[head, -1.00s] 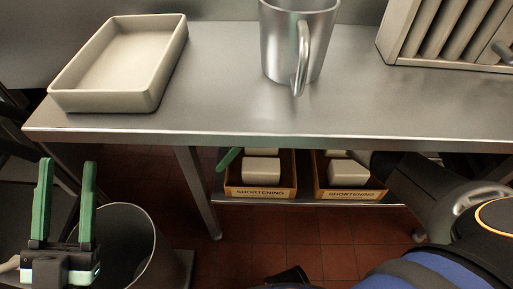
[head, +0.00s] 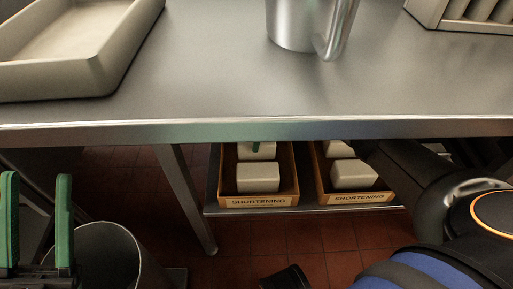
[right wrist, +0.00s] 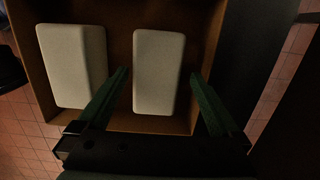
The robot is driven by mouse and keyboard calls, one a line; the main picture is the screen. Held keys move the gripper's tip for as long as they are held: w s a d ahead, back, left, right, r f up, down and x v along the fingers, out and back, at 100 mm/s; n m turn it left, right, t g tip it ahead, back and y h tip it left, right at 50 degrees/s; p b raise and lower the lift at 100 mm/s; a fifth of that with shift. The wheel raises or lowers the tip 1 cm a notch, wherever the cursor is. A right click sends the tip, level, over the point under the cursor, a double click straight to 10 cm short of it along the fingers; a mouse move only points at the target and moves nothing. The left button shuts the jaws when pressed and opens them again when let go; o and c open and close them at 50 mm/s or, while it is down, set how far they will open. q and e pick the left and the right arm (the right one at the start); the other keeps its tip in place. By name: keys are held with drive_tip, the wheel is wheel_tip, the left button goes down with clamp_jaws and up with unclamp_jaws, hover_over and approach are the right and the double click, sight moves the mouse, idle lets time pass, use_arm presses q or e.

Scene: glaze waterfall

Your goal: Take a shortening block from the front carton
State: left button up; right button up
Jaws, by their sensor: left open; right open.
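Two open brown cartons labelled SHORTENING stand on the low shelf under the table: a left carton (head: 289,188) and a right carton (head: 320,176). Each holds pale shortening blocks, such as the near block (head: 258,178) in the left one. In the right wrist view, my right gripper (right wrist: 159,73) is open, its green fingers on either side of one block (right wrist: 158,60). A second block (right wrist: 72,65) lies to the left in the same carton. In the head view, a green finger shows at the rear block (head: 262,153) of the left carton. My left gripper (head: 37,178) is open and empty at lower left.
The steel table (head: 220,85) covers the shelf from above, its front edge close over the cartons. A pale tray (head: 60,75), a metal jug (head: 292,25) and a slotted rack (head: 470,14) stand on it. A round bin (head: 110,255) is on the floor at left.

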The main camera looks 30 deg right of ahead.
drive_tip(key=f, duration=0.1)
drive_tip(key=f+b, duration=0.1)
drive_tip(key=f, duration=0.1)
drive_tip(key=f+b, duration=0.1)
drive_tip(key=shift+s+f, duration=0.15)
drive_tip(key=shift+s, duration=0.15)
drive_tip(key=shift+f, duration=0.3)
drive_tip(key=shift+w, duration=0.1)
drive_tip(key=shift+c, duration=0.2)
clamp_jaws()
drive_tip(key=shift+r, duration=0.1)
